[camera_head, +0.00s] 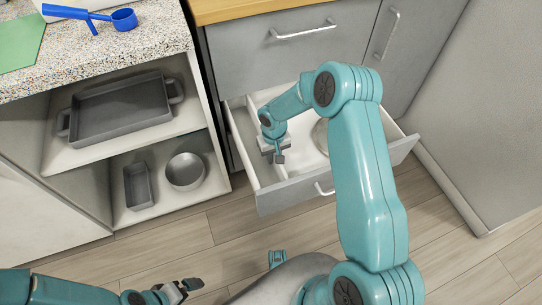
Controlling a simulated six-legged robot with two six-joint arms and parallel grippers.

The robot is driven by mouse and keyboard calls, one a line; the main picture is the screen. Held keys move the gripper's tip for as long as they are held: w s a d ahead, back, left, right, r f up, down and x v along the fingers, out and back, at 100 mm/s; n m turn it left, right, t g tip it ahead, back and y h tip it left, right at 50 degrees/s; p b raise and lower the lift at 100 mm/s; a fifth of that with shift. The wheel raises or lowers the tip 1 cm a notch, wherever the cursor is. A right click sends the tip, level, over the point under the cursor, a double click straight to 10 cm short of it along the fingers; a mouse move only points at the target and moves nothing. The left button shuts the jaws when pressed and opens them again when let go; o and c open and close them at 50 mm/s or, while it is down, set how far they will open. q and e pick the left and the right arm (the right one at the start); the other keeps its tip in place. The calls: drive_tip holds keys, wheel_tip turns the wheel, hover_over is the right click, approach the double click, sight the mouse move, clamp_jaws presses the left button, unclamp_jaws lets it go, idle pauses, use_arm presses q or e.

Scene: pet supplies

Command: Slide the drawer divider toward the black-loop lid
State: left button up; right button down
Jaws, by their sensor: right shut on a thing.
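The drawer (281,197) is pulled out, with a white inside. The pale drawer divider (252,108) runs front to back near the drawer's left side. My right gripper (278,158) reaches down into the drawer and is shut on the divider, hiding part of it. A round lid-like thing (319,137) lies to the right of the gripper, mostly hidden behind my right arm. I cannot make out a black loop on it. My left gripper (181,288) is low in the picture, over the floor and away from the drawer; its finger opening is unclear.
A closed drawer (285,55) is above the open one. To the left, an open shelf holds a grey roasting pan (120,107), a loaf tin (138,186) and a round pan (185,171). A blue scoop (122,19) lies on the speckled counter (150,42). The wooden floor in front is clear.

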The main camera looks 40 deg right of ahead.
drive_tip(key=s+d, duration=0.1)
drive_tip(key=d, duration=0.3)
drive_tip(key=s+d, duration=0.1)
drive_tip(key=d, duration=0.6)
drive_tip(key=shift+s+d, duration=0.4)
drive_tip(key=c, duration=1.2)
unclamp_jaws()
drive_tip(key=shift+o, duration=0.2)
wheel_tip(320, 180, up, 16)
drive_tip(key=p, duration=0.3)
drive_tip(key=shift+r, duration=0.25)
